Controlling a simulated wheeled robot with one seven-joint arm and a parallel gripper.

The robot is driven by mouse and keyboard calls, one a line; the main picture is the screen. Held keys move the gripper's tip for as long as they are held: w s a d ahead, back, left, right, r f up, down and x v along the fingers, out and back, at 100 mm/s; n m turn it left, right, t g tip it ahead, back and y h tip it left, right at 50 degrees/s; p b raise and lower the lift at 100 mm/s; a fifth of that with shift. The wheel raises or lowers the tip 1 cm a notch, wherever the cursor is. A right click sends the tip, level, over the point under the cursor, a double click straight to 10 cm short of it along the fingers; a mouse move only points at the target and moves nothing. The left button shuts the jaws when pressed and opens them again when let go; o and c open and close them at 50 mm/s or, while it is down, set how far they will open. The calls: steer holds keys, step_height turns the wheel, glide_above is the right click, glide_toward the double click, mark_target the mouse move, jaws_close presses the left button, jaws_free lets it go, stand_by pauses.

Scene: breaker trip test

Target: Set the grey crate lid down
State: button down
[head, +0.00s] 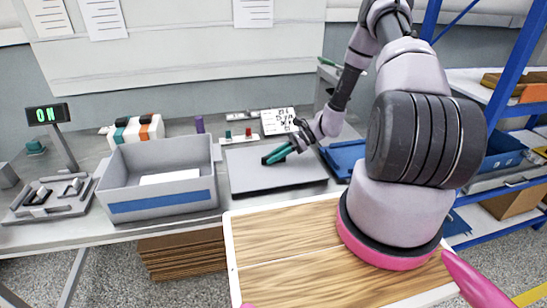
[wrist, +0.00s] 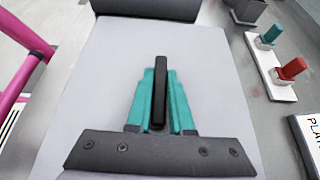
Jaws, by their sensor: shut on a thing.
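The grey crate lid (head: 250,180) is a flat panel lying level over the bench, just right of the open grey crate (head: 160,204). In the wrist view the lid (wrist: 100,95) fills the middle, with a dark upright bar handle (wrist: 160,95) at its centre. My gripper (head: 277,155) is above the lid; its teal fingers (wrist: 160,75) are shut on the handle, one on each side. I cannot tell whether the lid's underside touches the bench. The handle is mostly hidden by the fingers in the head view.
A wooden-topped surface (head: 300,250) is in front. A display reading "ON" (head: 47,114) stands far left.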

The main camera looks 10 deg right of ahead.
steer(key=shift+f, duration=0.1)
steer(key=c, duration=0.8)
jaws_free()
